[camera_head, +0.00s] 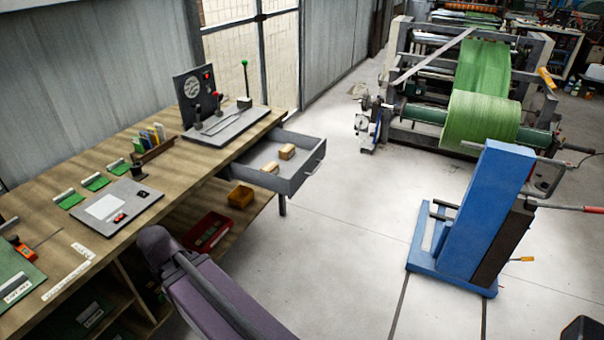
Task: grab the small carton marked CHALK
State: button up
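Two small tan cartons lie in the open grey drawer (293,187) of the workbench. One carton (287,152) is farther back, and the other carton (271,168) is nearer, beside the drawer's middle. I cannot read any marking on either, so I cannot tell which one is marked CHALK. My gripper is not in this view.
The wooden workbench (62,237) runs along the left wall, with a control panel, card holder and green pads on top. A blue stand (480,215) is right; the floor between is clear.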

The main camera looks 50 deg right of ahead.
aim_at(287, 152)
jog(key=z, duration=1.55)
jog(key=i, duration=1.05)
jog(key=u, duration=0.9)
